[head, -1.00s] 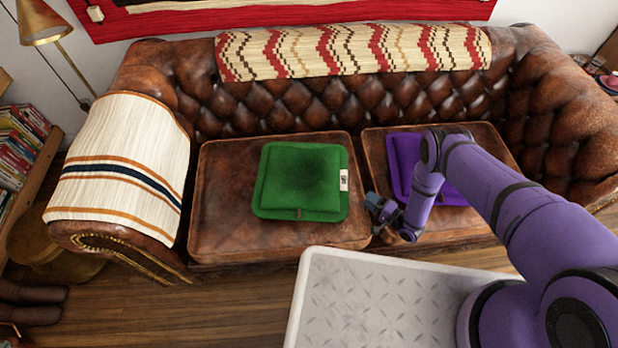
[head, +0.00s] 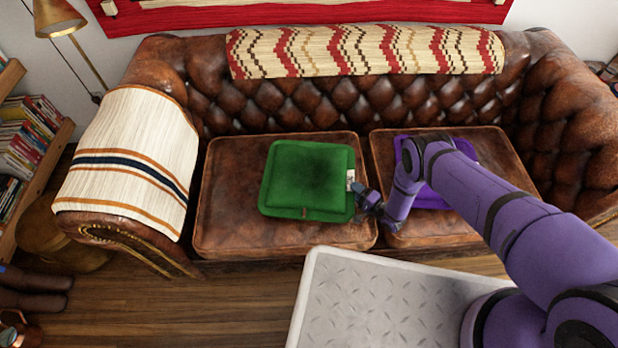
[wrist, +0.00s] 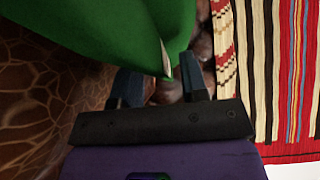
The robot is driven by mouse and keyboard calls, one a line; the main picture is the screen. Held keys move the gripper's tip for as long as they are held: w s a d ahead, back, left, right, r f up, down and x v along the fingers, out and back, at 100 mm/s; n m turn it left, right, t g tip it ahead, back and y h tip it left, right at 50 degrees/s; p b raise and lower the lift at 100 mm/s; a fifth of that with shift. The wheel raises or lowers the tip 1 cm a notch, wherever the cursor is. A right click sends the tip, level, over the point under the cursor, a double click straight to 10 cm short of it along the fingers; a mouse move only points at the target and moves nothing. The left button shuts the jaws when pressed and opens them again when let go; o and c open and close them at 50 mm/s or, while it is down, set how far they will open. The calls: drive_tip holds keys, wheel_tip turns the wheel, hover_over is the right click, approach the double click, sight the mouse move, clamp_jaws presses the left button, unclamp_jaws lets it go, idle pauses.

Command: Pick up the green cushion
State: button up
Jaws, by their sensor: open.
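The green cushion (head: 309,178) lies flat on the left seat of the brown leather sofa, with a white tag on its right edge. My gripper (head: 364,204) is at the cushion's right edge, near the tag. In the wrist view the cushion (wrist: 110,30) fills the upper left, and its corner with the tag reaches down between the fingers. My gripper (wrist: 160,82) is open there, one dark blue finger on each side of that corner. I cannot tell whether either finger touches the cloth.
A purple cushion (head: 432,200) lies on the right seat, partly behind my arm. The sofa's backrest (head: 330,103) carries a zigzag throw (head: 365,50), and a striped blanket (head: 130,140) covers the left armrest. The left seat (head: 228,190) is bare around the green cushion.

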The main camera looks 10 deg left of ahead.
drive_tip(key=shift+w+a, duration=0.2)
drive_tip(key=shift+a, duration=0.15)
clamp_jaws()
drive_tip(key=shift+r, duration=0.1)
